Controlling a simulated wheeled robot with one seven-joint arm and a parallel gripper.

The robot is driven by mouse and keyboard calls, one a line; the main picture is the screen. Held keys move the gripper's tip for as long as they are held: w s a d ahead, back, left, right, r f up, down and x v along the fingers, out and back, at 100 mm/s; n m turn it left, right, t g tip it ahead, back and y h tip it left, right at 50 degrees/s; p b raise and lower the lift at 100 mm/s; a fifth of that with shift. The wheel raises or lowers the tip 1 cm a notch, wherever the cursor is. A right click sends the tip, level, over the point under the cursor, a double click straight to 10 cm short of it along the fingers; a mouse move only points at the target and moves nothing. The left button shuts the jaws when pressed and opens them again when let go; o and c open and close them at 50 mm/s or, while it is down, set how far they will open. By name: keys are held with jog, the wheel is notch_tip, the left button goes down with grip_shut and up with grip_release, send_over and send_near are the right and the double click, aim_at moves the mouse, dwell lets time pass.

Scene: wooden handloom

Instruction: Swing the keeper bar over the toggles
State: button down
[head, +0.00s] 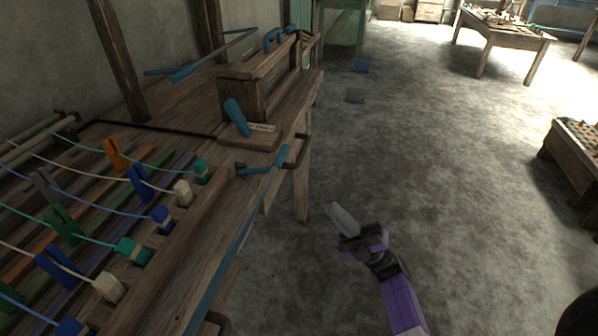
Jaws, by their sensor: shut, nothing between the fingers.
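A long thin blue bar (236,240), which looks like the keeper bar, runs along the loom's right edge, with a bent blue end (262,170) at its far end. It lies to the right of the row of toggles, not over them. The toggles are small blocks on cord ends, among them a teal one (201,172), a white one (183,193) and a blue one (162,219). My gripper (336,210) is shut and empty, over the floor to the right of the bar and apart from it.
Dark brackets (301,151) stick out from the loom's edge. A wooden box frame (250,96) and a blue lever (236,118) stand beyond the toggles. Coloured clips (116,154) sit among the cords. A table (490,32) stands far right; the floor between is mostly clear.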

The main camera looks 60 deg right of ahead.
jog(key=p+x, duration=0.1)
jog(key=x, duration=1.3)
jog(key=shift+p, duration=0.3)
jog(key=shift+w, duration=0.1)
jog(key=r+g+h+p, duration=0.1)
jog(key=r+g+p, duration=0.1)
jog(key=p, duration=0.4)
jog(key=w+r+g+h+p, duration=0.1)
jog(key=r+g+p, duration=0.2)
jog(key=p, duration=0.4)
jog(key=r+g+p, duration=0.2)
jog(key=p, duration=0.5)
jog(key=shift+w+a+r+h, duration=0.3)
jog(key=shift+w+a+h, duration=0.05)
jog(key=shift+w+h, duration=0.05)
jog(key=w+a+r+g+p, duration=0.1)
jog(key=w+p, duration=0.4)
jog(key=p, duration=0.1)
jog(key=w+a+r+g+h+p, duration=0.1)
jog(key=w+a+g+p, duration=0.1)
jog(key=w+p, duration=0.3)
jog(key=shift+a+r+p, duration=0.35)
jog(key=shift+r+p, duration=0.05)
jog(key=shift+p, duration=0.7)
